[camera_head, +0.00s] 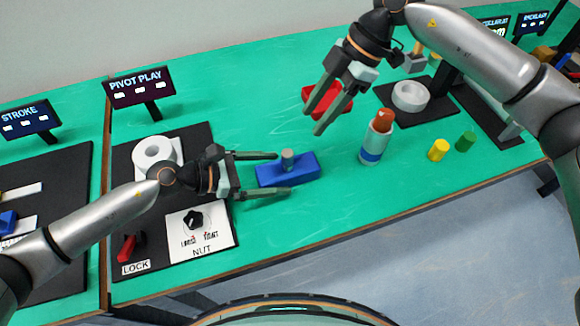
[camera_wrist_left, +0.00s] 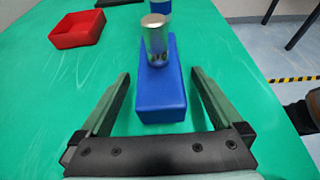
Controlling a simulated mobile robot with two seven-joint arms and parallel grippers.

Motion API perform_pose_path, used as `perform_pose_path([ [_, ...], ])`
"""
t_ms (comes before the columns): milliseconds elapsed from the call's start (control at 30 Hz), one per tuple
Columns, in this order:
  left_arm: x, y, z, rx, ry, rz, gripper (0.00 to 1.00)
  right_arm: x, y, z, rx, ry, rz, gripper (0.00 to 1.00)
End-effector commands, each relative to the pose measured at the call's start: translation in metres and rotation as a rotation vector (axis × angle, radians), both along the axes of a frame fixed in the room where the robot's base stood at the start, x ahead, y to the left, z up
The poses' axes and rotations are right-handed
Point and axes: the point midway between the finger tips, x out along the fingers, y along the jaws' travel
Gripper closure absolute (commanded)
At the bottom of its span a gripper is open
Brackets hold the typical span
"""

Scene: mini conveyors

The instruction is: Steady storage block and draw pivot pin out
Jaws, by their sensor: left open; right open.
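The blue storage block (camera_head: 287,173) lies on the green table in the head view. The grey metal pivot pin (camera_head: 288,158) stands upright in it. In the left wrist view the block (camera_wrist_left: 161,98) lies straight ahead with the pin (camera_wrist_left: 154,36) on its top. My left gripper (camera_head: 282,173) is open, with one finger on each side of the block's near end; the fingers look apart from it. My right gripper (camera_head: 319,120) is open and empty, higher and to the right, above the table near a red tray.
A red tray (camera_head: 321,99) sits behind the block. A bottle with a brown top (camera_head: 377,137) stands to the right, with yellow (camera_head: 439,150) and green (camera_head: 465,142) cylinders beyond. A black panel (camera_head: 130,205) with a lock switch and nut dial lies left.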

Motion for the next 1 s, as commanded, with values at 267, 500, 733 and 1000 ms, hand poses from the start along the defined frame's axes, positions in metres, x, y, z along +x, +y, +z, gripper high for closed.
perform_pose_path([
  [267,0.011,-0.033,-0.014,0.0,0.001,0.0,0.0,0.0,0.0,0.0,0.001,0.0,0.0,0.5],
  [500,0.013,-0.039,-0.017,0.0,0.0,0.001,0.0,0.0,0.0,0.0,0.001,0.0,0.0,0.5],
  [733,0.013,-0.038,-0.017,0.0,0.0,0.001,0.07,0.0,0.0,0.0,0.001,0.0,0.0,0.5],
  [1000,0.012,-0.038,-0.017,0.001,0.0,0.001,0.37,0.0,0.0,0.0,0.001,0.0,0.0,0.5],
])
